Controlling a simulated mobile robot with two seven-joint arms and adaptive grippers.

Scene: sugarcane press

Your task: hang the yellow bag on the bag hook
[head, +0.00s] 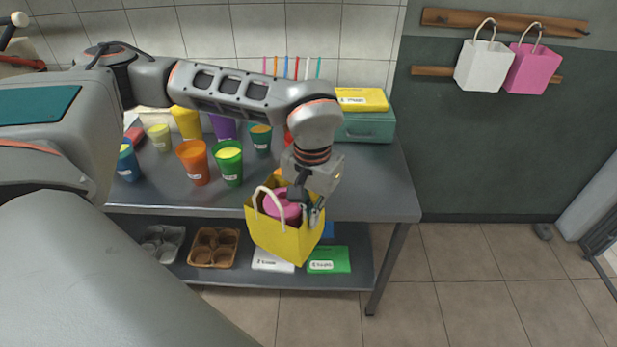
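The yellow bag (270,236) is in the middle of the head view, with pale handles and a pink item (283,206) inside its open top. It is in front of the table's front edge, held up and slightly tilted. My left gripper (312,212) reaches down at the bag's right side and appears shut on it near the top; the fingertips are partly hidden. The wooden hook rail (555,27) is on the wall at upper right. A white bag (481,66) and a pink bag (533,70) hang there. My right gripper is not in view.
The metal table (385,200) holds several coloured cups and a teal box (368,125) with a yellow box (361,99) on top. Its lower shelf has a brown cup tray (213,248) and a green box (329,260). Floor right of the table is clear.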

